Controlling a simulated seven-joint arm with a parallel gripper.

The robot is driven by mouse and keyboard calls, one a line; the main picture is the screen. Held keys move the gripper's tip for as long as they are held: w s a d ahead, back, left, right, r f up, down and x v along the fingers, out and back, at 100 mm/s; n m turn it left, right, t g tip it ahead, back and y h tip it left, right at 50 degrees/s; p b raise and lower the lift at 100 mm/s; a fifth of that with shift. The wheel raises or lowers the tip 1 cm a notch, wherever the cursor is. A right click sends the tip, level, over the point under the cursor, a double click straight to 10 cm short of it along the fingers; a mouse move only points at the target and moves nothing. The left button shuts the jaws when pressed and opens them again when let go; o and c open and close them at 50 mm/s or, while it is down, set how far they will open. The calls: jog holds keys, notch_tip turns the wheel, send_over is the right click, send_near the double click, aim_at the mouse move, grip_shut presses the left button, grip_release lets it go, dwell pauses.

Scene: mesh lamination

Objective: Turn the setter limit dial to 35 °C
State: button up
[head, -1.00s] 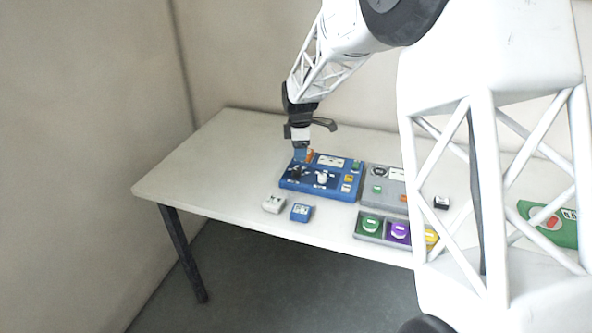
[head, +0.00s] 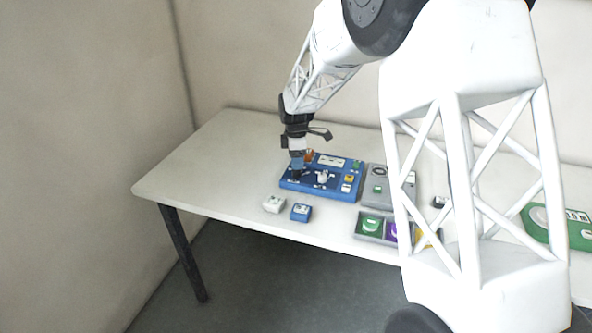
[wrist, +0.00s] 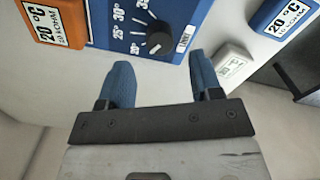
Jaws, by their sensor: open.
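The blue setter panel (head: 345,191) lies on the table. In the wrist view it shows a black dial (wrist: 159,43) beside a white scale marked 20°, 25°, 30° and 35°. A white mark shows on the dial's face, but I cannot tell surely which number it points to. My gripper (wrist: 160,72) is open, with its two blue fingers apart and nothing between them. The dial appears just beyond the gap between the fingertips. In the head view my gripper (head: 298,166) is over the panel's left part and hides the dial there.
A white block (head: 274,204) and a blue block (head: 301,212) sit in front of the panel. A grey device (head: 375,183) and a tray (head: 367,238) with coloured round parts stand to the right. The table's left part is clear.

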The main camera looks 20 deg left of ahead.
aim_at(297, 173)
jog(key=shift+f, duration=2.45)
jog(key=shift+c, duration=0.2)
jog(key=c, duration=0.9)
